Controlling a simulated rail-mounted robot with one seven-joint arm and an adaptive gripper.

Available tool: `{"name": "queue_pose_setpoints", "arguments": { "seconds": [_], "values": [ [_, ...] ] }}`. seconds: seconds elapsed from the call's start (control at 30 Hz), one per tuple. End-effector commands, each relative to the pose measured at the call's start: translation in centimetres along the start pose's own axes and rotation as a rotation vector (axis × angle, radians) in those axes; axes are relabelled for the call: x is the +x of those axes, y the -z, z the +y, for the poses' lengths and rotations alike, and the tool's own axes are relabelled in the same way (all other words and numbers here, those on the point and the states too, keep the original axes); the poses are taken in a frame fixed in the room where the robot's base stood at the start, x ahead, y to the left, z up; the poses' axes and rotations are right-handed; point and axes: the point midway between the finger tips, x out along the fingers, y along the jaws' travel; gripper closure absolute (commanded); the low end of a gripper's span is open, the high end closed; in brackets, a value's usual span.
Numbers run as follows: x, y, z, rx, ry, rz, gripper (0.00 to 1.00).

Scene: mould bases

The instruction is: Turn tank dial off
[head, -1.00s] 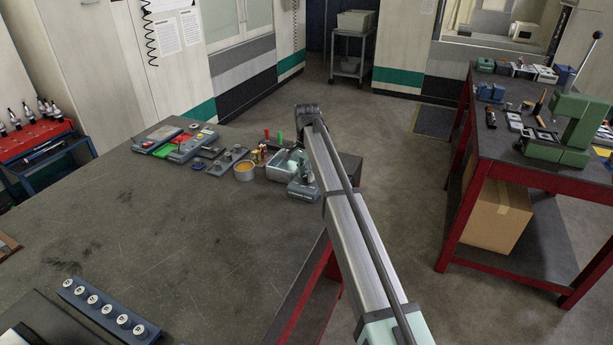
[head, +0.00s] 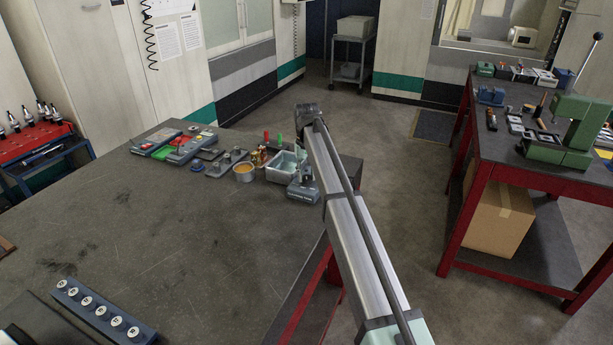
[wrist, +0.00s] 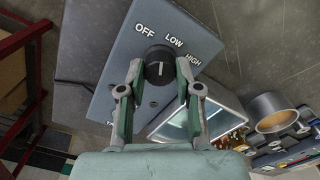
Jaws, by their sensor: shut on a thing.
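The tank dial (wrist: 158,66) is a round black knob with a white line, on a blue-grey panel (wrist: 115,55) lettered OFF, LOW and HIGH. My gripper (wrist: 159,68) is shut on the dial, a finger on each side. The white line stands nearly upright in the wrist view; I cannot tell exactly which label it matches. In the head view, the tank (head: 279,177) is a pale open box at the far right of the dark bench, with its control box (head: 301,194) by its near corner.
A cup of orange content (head: 244,173) stands left of the tank, with small tools and blocks beyond. A red and a green upright item stand behind the tank. The middle of the bench (head: 170,240) is clear. A strip of white-topped pegs (head: 104,312) lies at the front left.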

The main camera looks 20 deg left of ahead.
Motion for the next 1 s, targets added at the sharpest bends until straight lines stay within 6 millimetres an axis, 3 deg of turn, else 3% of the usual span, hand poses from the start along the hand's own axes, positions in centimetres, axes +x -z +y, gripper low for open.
{"name": "queue_pose_setpoints", "arguments": {
  "seconds": [0.5,1.0],
  "values": [
    [0.20,-0.12,0.00,-0.432,0.001,-0.004,1.00],
    [0.18,-0.14,0.00,-0.580,0.001,-0.004,1.00]
  ]
}}
